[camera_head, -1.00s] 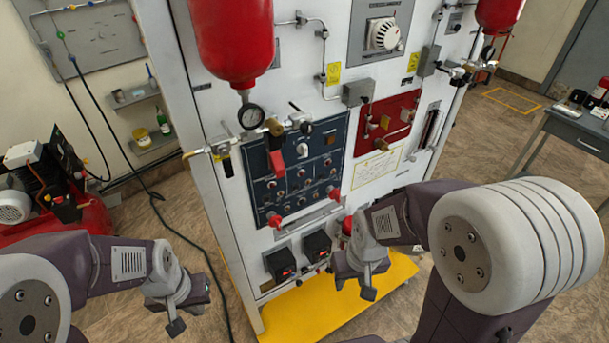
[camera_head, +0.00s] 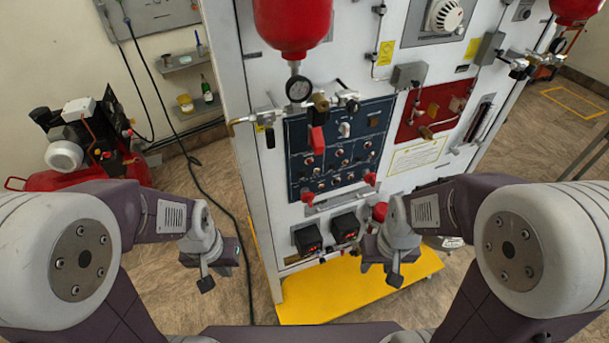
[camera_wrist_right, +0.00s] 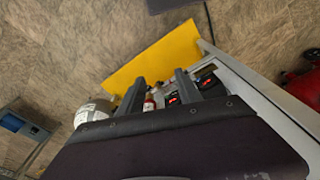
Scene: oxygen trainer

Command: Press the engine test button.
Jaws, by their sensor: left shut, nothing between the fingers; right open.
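The engine test button cannot be singled out by its label. The dark blue control panel (camera_head: 340,150) on the white cabinet carries several small red and white buttons and knobs, too small to read. My left gripper (camera_head: 206,280) is shut and empty, left of the cabinet and lower than the panel. My right gripper (camera_head: 395,277) is in front of the cabinet's lower right part, below the panel. In the right wrist view my right gripper's fingers (camera_wrist_right: 158,95) stand apart with nothing held. Both grippers are clear of the panel.
A red cylinder (camera_head: 293,25) with a gauge (camera_head: 299,89) and valves juts out above the panel. Two black boxes with red displays (camera_head: 308,238) sit below it. A yellow base plate (camera_head: 340,290) lies at the cabinet's foot. A red compressor (camera_head: 85,160) stands at left.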

